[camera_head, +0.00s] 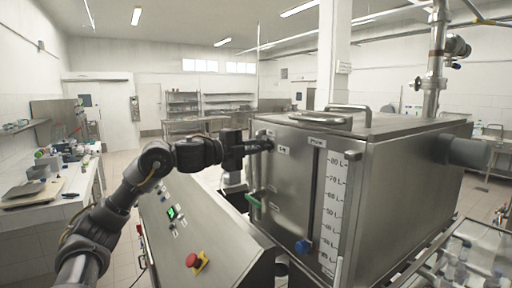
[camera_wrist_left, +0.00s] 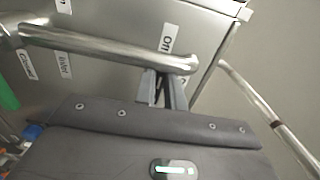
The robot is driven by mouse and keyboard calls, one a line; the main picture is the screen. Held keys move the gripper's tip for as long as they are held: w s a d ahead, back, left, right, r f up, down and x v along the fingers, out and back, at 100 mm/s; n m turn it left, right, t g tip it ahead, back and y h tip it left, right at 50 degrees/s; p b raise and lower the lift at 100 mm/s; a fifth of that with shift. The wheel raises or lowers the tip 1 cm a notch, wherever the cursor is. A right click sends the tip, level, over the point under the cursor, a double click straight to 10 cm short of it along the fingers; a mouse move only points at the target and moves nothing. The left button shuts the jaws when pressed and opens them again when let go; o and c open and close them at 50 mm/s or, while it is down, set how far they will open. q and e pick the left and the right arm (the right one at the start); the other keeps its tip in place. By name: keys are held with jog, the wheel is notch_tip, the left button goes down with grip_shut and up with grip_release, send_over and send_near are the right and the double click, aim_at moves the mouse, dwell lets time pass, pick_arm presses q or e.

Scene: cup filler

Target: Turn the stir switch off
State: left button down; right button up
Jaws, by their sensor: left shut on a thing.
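My left gripper (camera_head: 262,146) reaches in from the left to the upper front corner of the steel tank. In the left wrist view my left gripper (camera_wrist_left: 165,92) is shut at the end of a round metal lever (camera_wrist_left: 110,46). The lever runs across the tank face from the left. A white label, seemingly On or Off (camera_wrist_left: 168,38), sits just beyond the lever's end. Which part of the stir switch this lever is, I cannot read from a label. In the head view the gripper hides most of it. My right gripper is in neither view.
A green handle (camera_head: 253,201) is below the gripper. A sloped control panel with a red stop button (camera_head: 192,260) stands in front. A cluttered counter (camera_head: 50,205) is at left.

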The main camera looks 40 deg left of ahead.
pick_arm(q)
jog(key=c, duration=1.5)
grip_release()
jog(key=b+v, duration=0.8)
jog(key=v, duration=0.2)
jog(key=shift+s+a, duration=0.15)
jog(key=shift+s, duration=0.2)
